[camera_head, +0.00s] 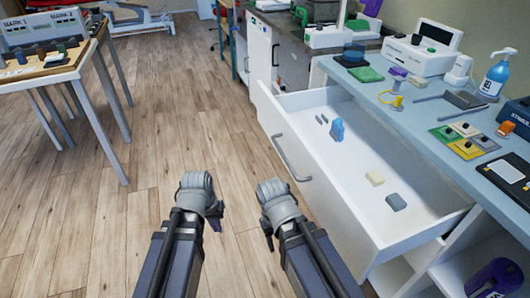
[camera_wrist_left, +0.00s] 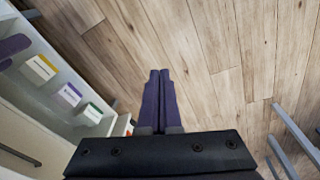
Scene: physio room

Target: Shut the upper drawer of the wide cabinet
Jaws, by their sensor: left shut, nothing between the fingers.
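The upper drawer (camera_head: 305,190) of the wide cabinet (camera_head: 430,130) is pulled far out toward the left, under the blue-grey top. Its white front carries a grey bar handle (camera_head: 290,160).
The cabinet top holds a white device (camera_head: 420,50), a pump bottle (camera_head: 497,72) and several small items. A table (camera_head: 75,70) stands at the left. Wooden floor (camera_head: 150,150) between them is clear.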

